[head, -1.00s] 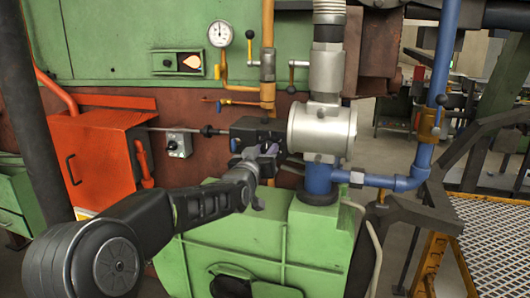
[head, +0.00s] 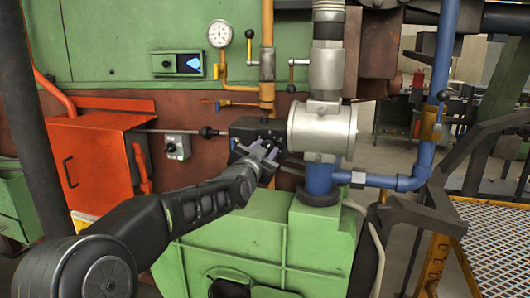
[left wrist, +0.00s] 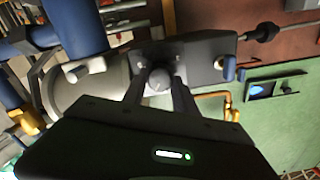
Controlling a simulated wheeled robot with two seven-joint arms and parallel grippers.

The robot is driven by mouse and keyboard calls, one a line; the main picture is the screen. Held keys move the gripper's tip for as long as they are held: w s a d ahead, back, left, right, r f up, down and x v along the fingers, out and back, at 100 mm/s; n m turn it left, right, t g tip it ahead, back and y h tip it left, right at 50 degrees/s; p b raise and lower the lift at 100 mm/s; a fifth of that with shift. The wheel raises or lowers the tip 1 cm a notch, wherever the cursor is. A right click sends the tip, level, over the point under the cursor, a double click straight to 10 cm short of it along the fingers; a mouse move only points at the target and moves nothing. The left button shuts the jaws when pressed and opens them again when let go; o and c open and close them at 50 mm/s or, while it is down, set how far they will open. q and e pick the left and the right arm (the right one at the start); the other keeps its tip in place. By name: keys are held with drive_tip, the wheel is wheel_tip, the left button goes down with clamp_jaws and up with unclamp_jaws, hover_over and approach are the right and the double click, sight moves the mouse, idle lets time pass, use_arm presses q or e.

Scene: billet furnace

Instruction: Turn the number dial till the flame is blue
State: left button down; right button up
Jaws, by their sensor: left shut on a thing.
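My left gripper (head: 264,152) is in front of a dark box (head: 250,128) beside the silver cylinder. In the left wrist view its two fingers are shut on a round grey dial (left wrist: 158,80) on the face of that box. The gripper hides the dial in the head view, and I cannot read any numbers on it. The flame (head: 194,63) shows blue in the small window of the green furnace wall. It also shows blue in the left wrist view (left wrist: 258,90). My right gripper is not in view.
A silver cylinder (head: 322,129) and a blue pipe (head: 382,181) stand right of the dial. A green housing (head: 262,235) is below my left arm. An orange box (head: 100,160) and a small grey switch box (head: 177,146) are to the left. A round gauge (head: 220,33) hangs above.

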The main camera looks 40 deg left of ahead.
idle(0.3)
use_arm(q)
drive_tip(key=c, duration=1)
unclamp_jaws()
drive_tip(key=shift+o, duration=0.2)
drive_tip(key=shift+s, duration=0.1)
drive_tip(key=b+v, duration=0.2)
drive_tip(key=v, duration=0.5)
drive_tip(key=shift+s+d, duration=0.15)
drive_tip(key=shift+s, duration=0.15)
